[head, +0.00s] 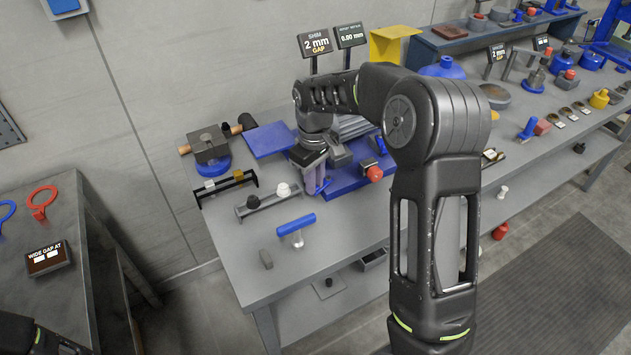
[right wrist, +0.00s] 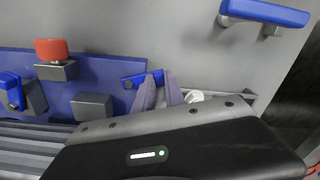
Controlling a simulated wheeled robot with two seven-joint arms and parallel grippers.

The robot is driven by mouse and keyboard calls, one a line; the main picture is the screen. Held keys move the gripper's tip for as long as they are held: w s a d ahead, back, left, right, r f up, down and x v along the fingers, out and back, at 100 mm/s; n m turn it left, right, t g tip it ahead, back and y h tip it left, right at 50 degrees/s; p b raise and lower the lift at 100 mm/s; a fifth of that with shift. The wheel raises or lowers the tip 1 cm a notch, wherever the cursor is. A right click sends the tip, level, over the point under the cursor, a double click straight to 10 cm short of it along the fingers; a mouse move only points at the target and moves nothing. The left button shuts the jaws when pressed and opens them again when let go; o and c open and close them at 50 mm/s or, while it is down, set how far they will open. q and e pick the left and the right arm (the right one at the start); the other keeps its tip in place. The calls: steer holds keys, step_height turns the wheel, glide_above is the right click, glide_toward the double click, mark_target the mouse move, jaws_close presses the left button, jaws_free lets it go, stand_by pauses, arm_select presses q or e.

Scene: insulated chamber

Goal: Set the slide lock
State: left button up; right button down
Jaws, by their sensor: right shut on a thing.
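My right gripper (head: 316,182) points down at the near left edge of the blue fixture plate (head: 345,197). In the right wrist view, its two purple-grey fingers (right wrist: 160,94) are close together on a small blue tab (right wrist: 142,79), which I take for the slide lock. The tab also shows as a blue bit beside the fingers in the head view (head: 325,185). The fingers and the gripper body hide much of it, so its exact position along its travel cannot be told. A red knob (head: 374,173) on a grey block stands on the same plate.
A grey bar with a white knob (head: 283,188) and a black knob (head: 253,202) lies just left of the gripper. A blue T-handle (head: 296,226) stands nearer the front. A "2 mm gap" sign (head: 316,44) stands behind. The bench's front left corner is mostly clear.

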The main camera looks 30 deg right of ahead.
steer(key=c, duration=1.4)
jaws_free()
step_height(320, 180, up, 8)
steer(key=shift+f+b, duration=0.1)
steer(key=shift+b, duration=0.45)
